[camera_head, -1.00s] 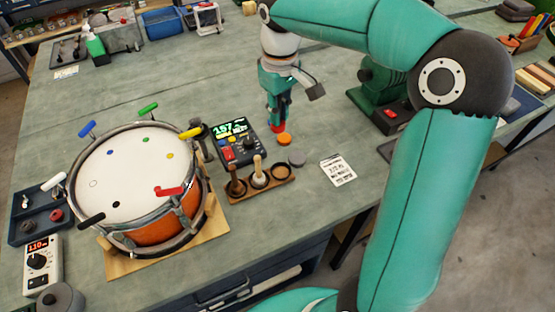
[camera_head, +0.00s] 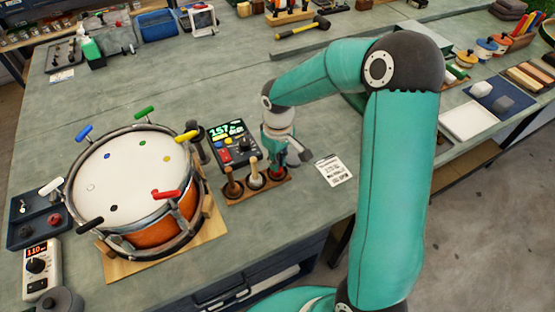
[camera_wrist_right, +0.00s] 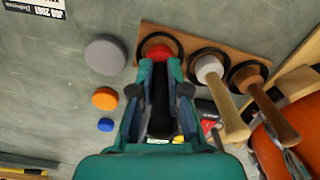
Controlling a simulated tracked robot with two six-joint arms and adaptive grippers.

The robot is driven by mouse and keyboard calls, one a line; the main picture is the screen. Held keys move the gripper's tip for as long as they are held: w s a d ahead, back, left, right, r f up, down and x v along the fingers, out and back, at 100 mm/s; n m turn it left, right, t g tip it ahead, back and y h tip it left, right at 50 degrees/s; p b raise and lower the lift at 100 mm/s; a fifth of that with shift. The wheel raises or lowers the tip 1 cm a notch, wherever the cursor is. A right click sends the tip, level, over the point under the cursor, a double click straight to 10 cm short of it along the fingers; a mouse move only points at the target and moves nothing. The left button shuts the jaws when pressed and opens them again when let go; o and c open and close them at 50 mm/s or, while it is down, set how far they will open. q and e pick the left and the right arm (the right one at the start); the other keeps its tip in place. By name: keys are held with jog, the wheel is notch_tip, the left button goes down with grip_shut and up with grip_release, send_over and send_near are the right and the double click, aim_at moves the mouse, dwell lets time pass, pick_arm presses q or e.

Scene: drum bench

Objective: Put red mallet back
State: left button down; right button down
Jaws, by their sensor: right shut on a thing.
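The red mallet has a red head (camera_wrist_right: 158,51) and a dark handle (camera_wrist_right: 161,100). My right gripper (camera_wrist_right: 160,72) is shut on it. The head sits at the ring of the outer place of the wooden mallet rack (camera_wrist_right: 205,36); whether it rests on the bottom I cannot tell. In the head view, my right gripper (camera_head: 278,157) points down over the right end of the rack (camera_head: 256,187), with a bit of red showing below it. A white-headed mallet (camera_wrist_right: 208,68) and a brown mallet (camera_wrist_right: 251,80) stand in the other two places. My left gripper is out of view.
The drum (camera_head: 120,178) with coloured key handles stands left of the rack. A meter with a green display (camera_head: 232,145) is behind it. Grey (camera_wrist_right: 105,55), orange (camera_wrist_right: 105,98) and blue (camera_wrist_right: 105,125) discs lie beside it. A paper card (camera_head: 333,170) lies right.

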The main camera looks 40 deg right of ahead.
jog(key=shift+f, duration=0.25)
jog(key=c, duration=1.2)
grip_release()
jog(key=shift+o, duration=0.2)
notch_tip(320, 180, up, 12)
jog(key=shift+f+b, duration=0.1)
jog(key=shift+b, duration=0.25)
jog(key=shift+r, duration=0.25)
